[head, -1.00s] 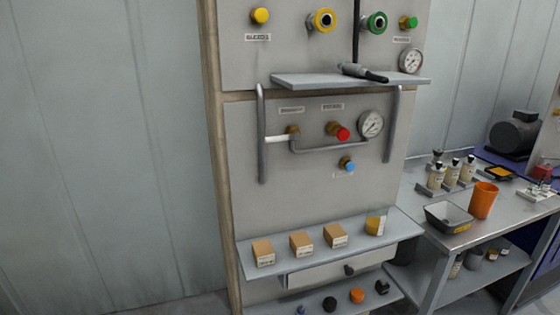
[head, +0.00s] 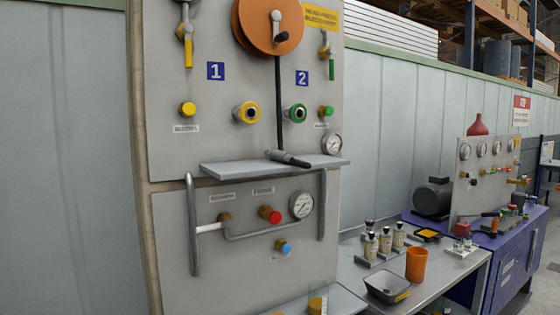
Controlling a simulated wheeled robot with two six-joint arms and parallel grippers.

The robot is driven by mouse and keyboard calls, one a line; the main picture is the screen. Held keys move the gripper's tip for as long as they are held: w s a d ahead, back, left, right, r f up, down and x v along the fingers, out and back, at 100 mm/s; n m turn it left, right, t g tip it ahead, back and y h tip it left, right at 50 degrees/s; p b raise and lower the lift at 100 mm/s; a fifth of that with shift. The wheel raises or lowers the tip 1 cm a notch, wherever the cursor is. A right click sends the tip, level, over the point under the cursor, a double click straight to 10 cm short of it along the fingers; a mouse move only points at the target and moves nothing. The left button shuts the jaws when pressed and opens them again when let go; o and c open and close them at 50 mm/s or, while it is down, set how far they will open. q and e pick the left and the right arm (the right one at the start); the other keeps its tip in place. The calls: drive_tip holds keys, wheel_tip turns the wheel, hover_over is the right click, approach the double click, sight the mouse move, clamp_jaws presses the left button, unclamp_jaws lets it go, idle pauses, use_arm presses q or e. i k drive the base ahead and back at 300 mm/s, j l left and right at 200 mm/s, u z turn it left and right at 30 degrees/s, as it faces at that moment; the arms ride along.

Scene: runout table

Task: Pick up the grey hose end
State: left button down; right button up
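The grey hose end (head: 287,158) lies on the small grey shelf (head: 225,172) on the front of the upright panel. It has a thick grey part at the left and a darker, thinner tip pointing right. A black hose (head: 279,105) runs straight up from it to the orange reel (head: 268,24) at the top of the panel. Neither of my grippers shows in the head view.
Grey tube handles (head: 193,225) stand out below the shelf at both sides. A gauge (head: 332,143) sits above its right end. A bench with an orange cup (head: 416,264) and a grey tray (head: 387,287) stands at the right.

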sight(275, 155)
drive_tip(key=i+l+u, duration=0.1)
drive_tip(key=u, duration=0.25)
drive_tip(key=l+u, duration=0.35)
drive_tip(key=i+l+u, duration=0.2)
drive_tip(key=l, duration=0.6)
drive_tip(key=l+u, duration=0.2)
drive_tip(key=l, duration=0.6)
drive_tip(key=i+l+u, duration=0.2)
drive_tip(key=l, duration=0.65)
drive_tip(key=k+j, duration=0.05)
drive_tip(key=k, duration=0.05)
